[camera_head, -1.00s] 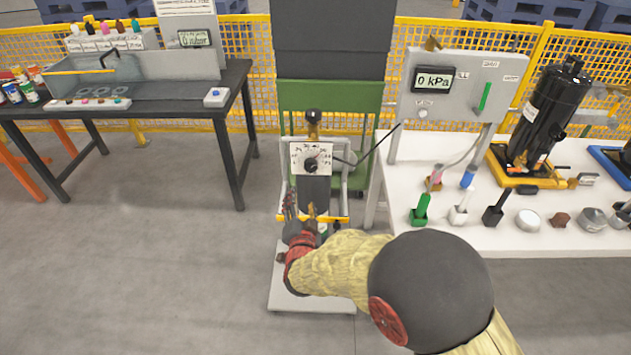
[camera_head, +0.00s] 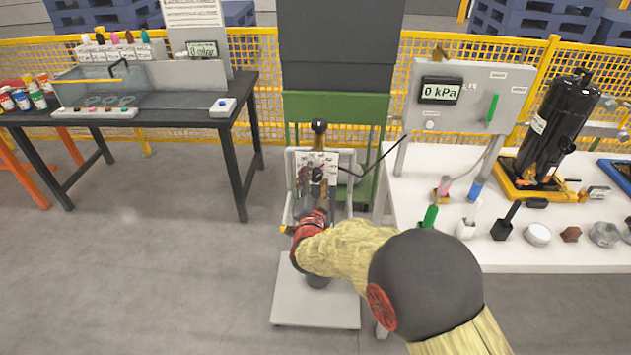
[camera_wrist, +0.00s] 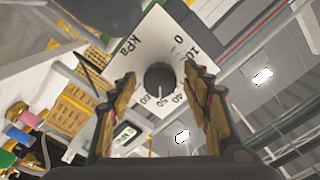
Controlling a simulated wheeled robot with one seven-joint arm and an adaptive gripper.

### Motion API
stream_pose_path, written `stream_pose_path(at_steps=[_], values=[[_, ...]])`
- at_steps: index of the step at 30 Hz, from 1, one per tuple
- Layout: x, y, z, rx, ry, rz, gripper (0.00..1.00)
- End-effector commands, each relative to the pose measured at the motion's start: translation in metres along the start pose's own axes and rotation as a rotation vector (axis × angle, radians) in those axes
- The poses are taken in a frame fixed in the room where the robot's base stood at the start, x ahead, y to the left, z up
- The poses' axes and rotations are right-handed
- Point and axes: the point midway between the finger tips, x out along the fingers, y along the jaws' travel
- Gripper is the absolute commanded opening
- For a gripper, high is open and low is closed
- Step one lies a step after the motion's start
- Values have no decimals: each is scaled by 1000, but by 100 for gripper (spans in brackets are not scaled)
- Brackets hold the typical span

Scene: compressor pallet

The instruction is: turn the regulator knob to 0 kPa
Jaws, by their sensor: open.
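The regulator knob (camera_wrist: 159,77) is round and dark, on a white dial plate (camera_wrist: 150,45) marked in kPa, with 0 and 10 at upper right and 40, 50 and 60 along the bottom. I cannot clearly tell where its pointer sits. My gripper (camera_wrist: 163,82) is open, its two padded fingers on either side of the knob with gaps showing.
The panel display (camera_head: 440,91) on the white table (camera_head: 440,180) reads 0 kPa. A black compressor (camera_head: 556,125) and several small parts stand on that table. A dark bench (camera_head: 160,107) is at left. A hose runs right from the regulator stand. Floor between bench and stand is clear.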

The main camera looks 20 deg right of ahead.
Motion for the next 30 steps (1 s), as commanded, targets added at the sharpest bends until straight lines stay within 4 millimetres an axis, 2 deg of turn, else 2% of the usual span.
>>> stream_pose_path(at_steps=[7, 30], values=[[0, 0, 0, -1, -1, 0, 48], [0, 0, 0, -1, -1, 1, 5]])
